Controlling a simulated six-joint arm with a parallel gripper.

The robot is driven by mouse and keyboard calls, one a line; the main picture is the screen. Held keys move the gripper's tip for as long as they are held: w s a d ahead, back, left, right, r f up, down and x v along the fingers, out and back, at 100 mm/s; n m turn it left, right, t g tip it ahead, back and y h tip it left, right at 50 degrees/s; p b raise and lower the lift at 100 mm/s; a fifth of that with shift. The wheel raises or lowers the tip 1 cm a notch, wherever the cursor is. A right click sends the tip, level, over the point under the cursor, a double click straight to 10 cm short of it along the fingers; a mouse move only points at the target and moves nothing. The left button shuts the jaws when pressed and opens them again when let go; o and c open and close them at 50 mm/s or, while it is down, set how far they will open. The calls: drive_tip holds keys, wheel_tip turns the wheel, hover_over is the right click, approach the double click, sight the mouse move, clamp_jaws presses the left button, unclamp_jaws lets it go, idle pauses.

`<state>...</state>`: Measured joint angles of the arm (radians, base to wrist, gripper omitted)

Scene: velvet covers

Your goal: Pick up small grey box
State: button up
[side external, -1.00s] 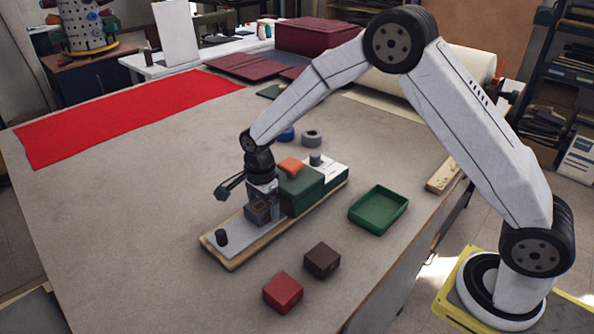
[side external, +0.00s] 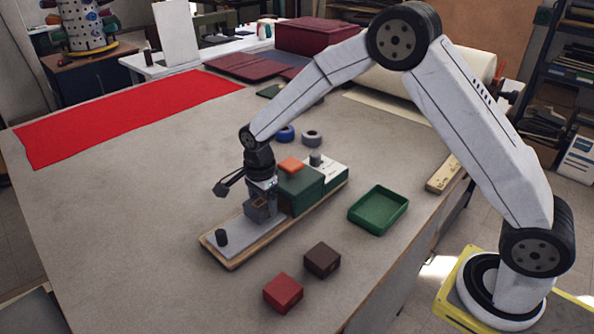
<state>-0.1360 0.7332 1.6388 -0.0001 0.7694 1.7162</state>
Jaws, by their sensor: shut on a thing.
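The small grey box (side external: 258,213) is between the fingers of my gripper (side external: 262,204), which is shut on it. The box is over the grey plate of the long wooden-edged board (side external: 232,258), just left of the green block. Whether a thin gap lies under the box is hard to tell at this size. The fingers partly hide the box.
A green block (side external: 303,193) with an orange piece (side external: 290,164) on top stands close right of my gripper. A black knob (side external: 221,237) stands at the board's near end. A green tray (side external: 378,209), a dark brown box (side external: 322,260) and a red box (side external: 283,293) lie nearby.

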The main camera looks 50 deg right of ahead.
drive_tip(key=shift+r, duration=0.45)
drive_tip(key=s+d+r, duration=0.1)
drive_tip(key=s+r, duration=1)
drive_tip(key=s, duration=0.3)
drive_tip(key=shift+d, duration=0.3)
drive_tip(key=shift+d, duration=0.1)
